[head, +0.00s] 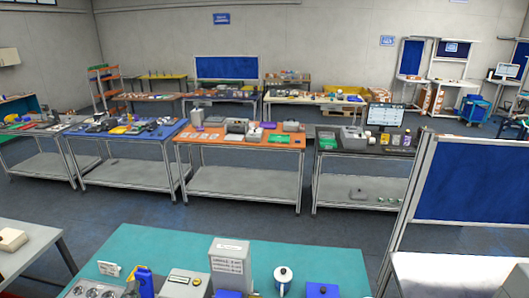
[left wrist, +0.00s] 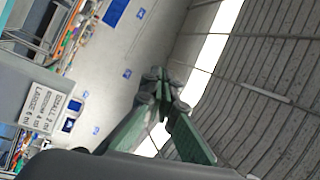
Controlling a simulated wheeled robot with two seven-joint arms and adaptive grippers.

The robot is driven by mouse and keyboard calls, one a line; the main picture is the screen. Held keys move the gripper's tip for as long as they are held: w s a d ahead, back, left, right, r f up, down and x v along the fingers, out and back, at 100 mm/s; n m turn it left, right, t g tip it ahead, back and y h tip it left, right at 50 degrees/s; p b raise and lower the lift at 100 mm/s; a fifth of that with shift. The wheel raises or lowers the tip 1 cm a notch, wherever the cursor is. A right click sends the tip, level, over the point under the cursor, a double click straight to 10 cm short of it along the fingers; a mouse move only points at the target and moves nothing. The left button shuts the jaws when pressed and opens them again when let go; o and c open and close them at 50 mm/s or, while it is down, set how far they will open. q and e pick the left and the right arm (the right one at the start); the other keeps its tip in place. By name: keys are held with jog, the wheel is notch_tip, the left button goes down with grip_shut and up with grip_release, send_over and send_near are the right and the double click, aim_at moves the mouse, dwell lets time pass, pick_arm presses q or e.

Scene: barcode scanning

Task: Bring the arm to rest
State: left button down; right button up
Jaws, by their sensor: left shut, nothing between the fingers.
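My left gripper (left wrist: 162,92) shows in the left wrist view, with its two green fingers meeting at the tips. It is shut and empty, with a pale wall and a dark ribbed ceiling behind it. I cannot make it out in the head view. My right gripper is in neither view.
A teal table (head: 340,262) is in front of me. A labelled grey box (left wrist: 40,105) shows in the left wrist view. A blue-panelled partition (head: 470,180) stands at right.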

pick_arm(q)
jog(key=s+a+f+n+g, duration=0.3)
jog(key=f, duration=0.4)
jog(key=s+a+f+n+g+y, duration=0.1)
jog(key=s+a+f+n+g, duration=0.15)
jog(key=f, duration=0.55)
jog(key=s+a+f+n+g, duration=0.2)
jog(key=s+f+n+g, duration=0.15)
jog(key=f, duration=0.35)
jog(key=s+d+f+n+g+h, duration=0.2)
jog(key=s+d+f+g+h, duration=0.4)
jog(key=s+f, duration=0.9)
jog(key=s+d+f+g+y+b, duration=0.2)
jog(key=f+b, duration=0.6)
jog(key=f, duration=3.1)
jog(key=s+d+f+g+b, duration=0.1)
jog(key=s+f+b, duration=0.5)
jog(key=s+f, duration=1.3)
notch_tip(320, 180, down, 4)
jog(key=shift+d+r+m+g+h, duration=0.25)
jog(key=shift+d+m+g+h, duration=0.15)
jog(key=shift+g, duration=0.2)
